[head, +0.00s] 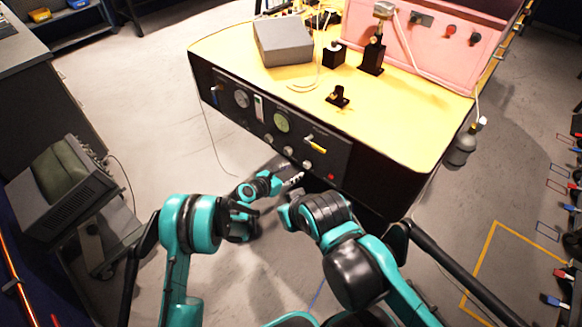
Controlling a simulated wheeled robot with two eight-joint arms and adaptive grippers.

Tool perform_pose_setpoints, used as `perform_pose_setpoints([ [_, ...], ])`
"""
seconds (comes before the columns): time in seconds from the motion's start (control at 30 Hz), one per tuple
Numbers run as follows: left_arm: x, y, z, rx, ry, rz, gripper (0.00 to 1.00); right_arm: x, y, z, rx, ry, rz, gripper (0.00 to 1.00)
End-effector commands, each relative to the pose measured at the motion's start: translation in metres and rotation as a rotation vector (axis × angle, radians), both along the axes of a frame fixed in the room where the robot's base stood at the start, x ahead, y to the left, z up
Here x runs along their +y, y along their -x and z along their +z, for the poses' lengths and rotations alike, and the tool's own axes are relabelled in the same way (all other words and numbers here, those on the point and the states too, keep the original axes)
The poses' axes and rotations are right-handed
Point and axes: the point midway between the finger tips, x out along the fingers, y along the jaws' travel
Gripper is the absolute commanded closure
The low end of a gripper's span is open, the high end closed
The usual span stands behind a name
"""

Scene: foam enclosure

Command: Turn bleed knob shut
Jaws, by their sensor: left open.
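The black front panel (229,101) carries gauges and a row of small knobs along its lower part. They include a left knob (268,138), a middle knob (288,151) and a right knob (307,164). Labels are too small to read, so I cannot tell which is the bleed knob. Contact with the panel is not visible.
A yellow-handled valve (316,145) and a red button (331,177) are near the knobs. The yellow bench top (410,120) holds a grey box (283,42) and black fixtures. A grey instrument (68,190) stands at left. The floor between is clear.

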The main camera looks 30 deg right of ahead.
Motion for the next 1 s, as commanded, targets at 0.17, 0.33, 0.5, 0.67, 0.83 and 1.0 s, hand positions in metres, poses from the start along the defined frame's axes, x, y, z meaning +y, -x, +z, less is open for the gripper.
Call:
perform_pose_setpoints([
  [0.17, -0.015, -0.001, -0.012, 0.022, 0.017, 0.003, 0.53, 0.0, 0.0, -0.005, 0.0, 0.0, 0.0, 1.0],
  [0.33, -0.038, -0.012, -0.024, 0.019, 0.014, 0.002, 0.53, 0.0, 0.0, -0.016, 0.0, 0.0, 0.0, 1.0],
  [0.5, -0.059, -0.021, -0.033, 0.019, 0.015, 0.003, 0.53, 0.0, 0.0, -0.025, 0.0, 0.0, 0.0, 1.0],
  [0.67, -0.069, -0.025, -0.035, 0.018, 0.013, 0.003, 0.53, 0.0, 0.0, -0.028, 0.0, 0.0, 0.0, 1.0],
  [0.83, -0.07, -0.026, -0.035, 0.018, 0.013, 0.003, 0.53, 0.0, 0.0, -0.027, 0.0, 0.0, 0.0, 1.0],
  [1.0, -0.07, -0.026, -0.035, 0.018, 0.013, 0.003, 0.72, 0.0, 0.0, -0.027, 0.0, 0.0, 0.0, 1.0],
])
